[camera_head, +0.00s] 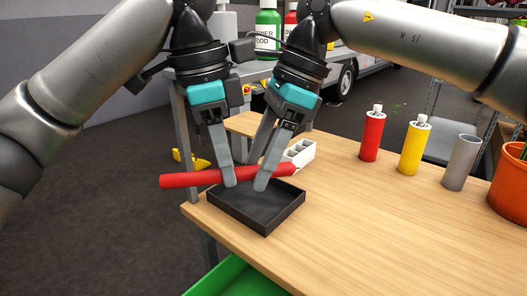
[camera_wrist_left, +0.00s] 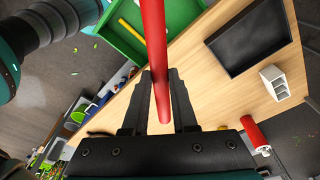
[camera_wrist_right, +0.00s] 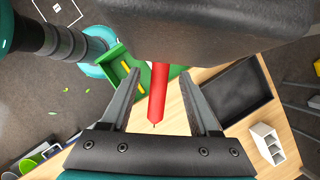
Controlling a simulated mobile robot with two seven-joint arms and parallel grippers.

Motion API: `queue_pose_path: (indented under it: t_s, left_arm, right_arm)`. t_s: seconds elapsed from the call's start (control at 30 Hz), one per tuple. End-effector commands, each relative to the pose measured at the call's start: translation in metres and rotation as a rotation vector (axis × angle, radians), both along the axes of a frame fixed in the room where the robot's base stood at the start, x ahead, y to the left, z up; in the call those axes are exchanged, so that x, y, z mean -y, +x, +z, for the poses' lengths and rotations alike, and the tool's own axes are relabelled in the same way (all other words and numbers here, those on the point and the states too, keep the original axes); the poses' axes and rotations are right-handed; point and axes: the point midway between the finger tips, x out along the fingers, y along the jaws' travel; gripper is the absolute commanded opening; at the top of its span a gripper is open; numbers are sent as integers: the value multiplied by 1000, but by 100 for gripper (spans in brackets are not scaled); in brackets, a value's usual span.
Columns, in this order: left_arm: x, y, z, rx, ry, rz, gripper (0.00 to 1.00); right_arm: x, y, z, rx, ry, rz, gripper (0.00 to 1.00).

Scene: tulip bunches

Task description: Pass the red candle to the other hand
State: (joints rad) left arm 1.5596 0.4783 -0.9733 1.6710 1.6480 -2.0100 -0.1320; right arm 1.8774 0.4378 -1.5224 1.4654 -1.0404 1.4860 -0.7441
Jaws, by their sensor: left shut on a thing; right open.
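The red candle (camera_head: 180,181) is held roughly level above the black tray (camera_head: 267,229), its left end reaching past the table's edge. My left gripper (camera_head: 228,180) is shut on it near the middle. The candle runs between the fingers in the left wrist view (camera_wrist_left: 153,30). My right gripper (camera_head: 263,180) is open around the candle's right part. In the right wrist view the candle (camera_wrist_right: 158,92) lies between the spread fingers, with a visible gap on both sides. The far fingers are partly hidden in the head view.
A white compartment box (camera_head: 302,151) stands just behind the tray. A red bottle (camera_head: 372,137), a yellow bottle (camera_head: 412,150), a grey cylinder (camera_head: 461,162) and an orange pot (camera_head: 511,190) stand to the right. A green drawer (camera_head: 235,279) is below the front edge. The front right tabletop is clear.

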Motion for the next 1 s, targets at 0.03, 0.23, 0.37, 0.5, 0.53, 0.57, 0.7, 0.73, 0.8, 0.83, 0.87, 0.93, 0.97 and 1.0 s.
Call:
queue_pose_path:
  t_s: [0.03,0.23,0.37,0.5,0.53,0.57,0.7,0.73,0.8,0.83,0.87,0.93,0.97,1.0]
  left_arm:
    - [0,0,0,0,0,0,0]
    - [0,0,0,0,0,0,0]
    - [0,0,0,0,0,0,0]
    - [0,0,0,0,0,0,0]
    - [0,0,0,0,0,0,0]
    - [0,0,0,0,0,0,0]
    - [0,0,0,0,0,0,0]
    - [0,0,0,0,0,-1,0]
    - [0,0,0,0,0,-1,0]
    - [0,0,0,0,0,-1,0]
    - [0,0,0,0,0,-1,0]
    - [0,0,0,0,0,-1,28]
    - [0,0,0,0,0,-1,31]
    - [0,0,0,0,0,-1,36]
  right_arm:
    - [0,0,0,0,0,0,62]
    - [0,0,0,0,0,0,46]
    - [0,0,0,0,0,0,31]
    - [0,0,1,0,0,0,16]
    - [0,0,1,0,0,0,12]
    - [0,0,1,0,0,0,9]
    - [0,0,1,1,0,1,0]
    - [0,0,1,1,0,1,0]
    - [0,0,1,1,0,1,0]
    - [0,0,1,1,0,1,0]
    - [0,0,1,1,1,1,0]
    - [0,0,1,1,1,1,0]
    - [0,0,1,1,1,1,0]
    - [0,0,1,1,1,1,0]
